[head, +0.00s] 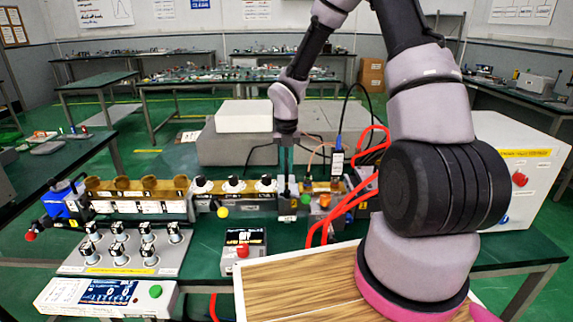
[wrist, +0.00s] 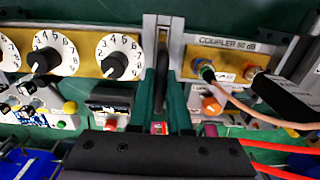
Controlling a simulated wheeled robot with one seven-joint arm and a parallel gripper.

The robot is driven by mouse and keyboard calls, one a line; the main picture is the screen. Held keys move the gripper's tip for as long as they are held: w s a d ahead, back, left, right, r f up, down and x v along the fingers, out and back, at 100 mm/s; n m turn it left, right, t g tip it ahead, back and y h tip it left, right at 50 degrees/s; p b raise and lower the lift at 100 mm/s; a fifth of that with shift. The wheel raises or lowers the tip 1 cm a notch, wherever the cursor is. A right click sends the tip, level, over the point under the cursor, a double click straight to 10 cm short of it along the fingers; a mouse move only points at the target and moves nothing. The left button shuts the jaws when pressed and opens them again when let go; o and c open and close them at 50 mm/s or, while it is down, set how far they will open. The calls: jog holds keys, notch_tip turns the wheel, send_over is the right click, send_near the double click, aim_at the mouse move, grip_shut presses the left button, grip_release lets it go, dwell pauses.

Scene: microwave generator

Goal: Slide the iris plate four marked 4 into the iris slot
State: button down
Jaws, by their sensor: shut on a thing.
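My gripper (head: 286,172) points down over the waveguide line, between the section with white dials and the coupler. In the wrist view my gripper (wrist: 160,112) is shut on a thin dark plate, the iris plate four (wrist: 161,85), seen nearly edge-on. A small red patch shows at its near end; I cannot read a 4 on it. The plate lines up with the iris slot (wrist: 148,40), a narrow gap between grey flanges beside the coupler (wrist: 228,45). How deep the plate sits in the slot cannot be told.
White dials (wrist: 120,57) on a brass section stand left of the slot. Cables (wrist: 245,108) and a dark connector box crowd the right. A grey rack with several knobbed pieces (head: 120,250) lies front left. A small display box with a red button (head: 243,248) stands in front.

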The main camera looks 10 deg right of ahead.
jog(key=shift+f, duration=1.7)
jog(key=c, duration=0.8)
grip_release()
notch_tip(320, 180, up, 10)
jog(key=shift+r, duration=0.2)
jog(key=s+d+r+m+t, duration=0.1)
jog(key=s+d+r+m, duration=0.3)
jog(key=r+m, duration=0.5)
jog(key=s+d+r+m+t, duration=0.1)
jog(key=s+r+m+t, duration=0.1)
jog(key=s+r+m, duration=0.6)
jog(key=s+r+m+t, duration=0.1)
jog(key=s+r+m, duration=0.2)
jog(key=m, duration=0.4)
jog(key=s+r+m+t+y, duration=0.1)
jog(key=s+r+m, duration=0.3)
jog(key=m, duration=0.3)
jog(key=s+r+m+t+y, duration=0.1)
jog(key=s+r+m+t, duration=0.1)
jog(key=m, duration=0.5)
jog(key=shift+s+d+r, duration=0.2)
jog(key=shift+s+r, duration=0.25)
jog(key=shift+s, duration=0.15)
jog(key=shift+s+d+r, duration=0.2)
jog(key=shift+s+r, duration=0.25)
jog(key=shift+s, duration=0.1)
